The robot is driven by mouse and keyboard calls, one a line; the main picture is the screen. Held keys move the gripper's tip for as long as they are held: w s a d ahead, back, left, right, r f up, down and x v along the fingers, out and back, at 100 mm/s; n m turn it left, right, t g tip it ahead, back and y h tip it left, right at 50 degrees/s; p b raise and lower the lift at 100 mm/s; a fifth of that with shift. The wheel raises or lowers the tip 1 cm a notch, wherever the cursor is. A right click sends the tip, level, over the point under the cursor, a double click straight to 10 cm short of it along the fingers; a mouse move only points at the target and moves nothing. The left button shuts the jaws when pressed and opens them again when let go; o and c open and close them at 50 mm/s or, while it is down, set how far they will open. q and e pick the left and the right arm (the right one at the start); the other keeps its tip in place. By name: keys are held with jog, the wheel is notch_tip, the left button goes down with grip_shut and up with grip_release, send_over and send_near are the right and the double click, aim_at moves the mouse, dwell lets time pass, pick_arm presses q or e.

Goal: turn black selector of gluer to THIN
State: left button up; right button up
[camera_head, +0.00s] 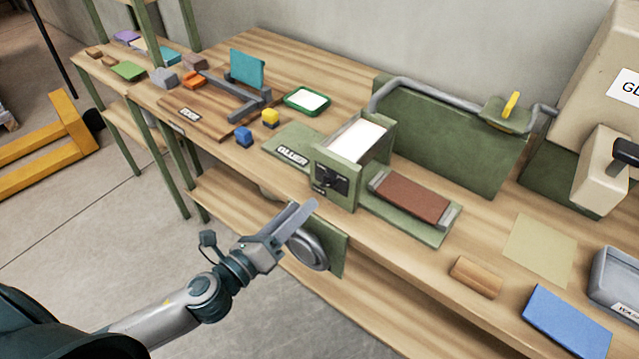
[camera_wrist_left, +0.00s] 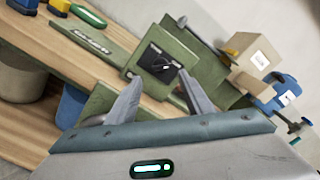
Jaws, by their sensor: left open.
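The green gluer (camera_head: 340,165) stands on the wooden bench with a white sheet on top and a sign reading GLUER beside it. Its black selector (camera_head: 331,179) is on a dark panel on the front face. In the left wrist view the selector (camera_wrist_left: 161,65) shows ahead, between and beyond the fingertips; its exact setting is too small to read. My left gripper (camera_head: 300,217) is open and empty, in front of and below the panel, apart from it. Its fingers (camera_wrist_left: 157,90) also show in the left wrist view. My right gripper is not in view.
A round grey wheel (camera_head: 308,248) hangs on a green plate below the bench edge, close to my left gripper. A brown pad (camera_head: 411,197) lies right of the gluer.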

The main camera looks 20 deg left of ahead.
aim_at(324, 185)
pick_arm(q)
jog(key=p+x, duration=0.2)
jog(key=x, duration=0.5)
jog(key=shift+w+d, duration=0.15)
jog(key=shift+w, duration=0.3)
jog(key=shift+c, duration=0.6)
jog(key=c, duration=0.9)
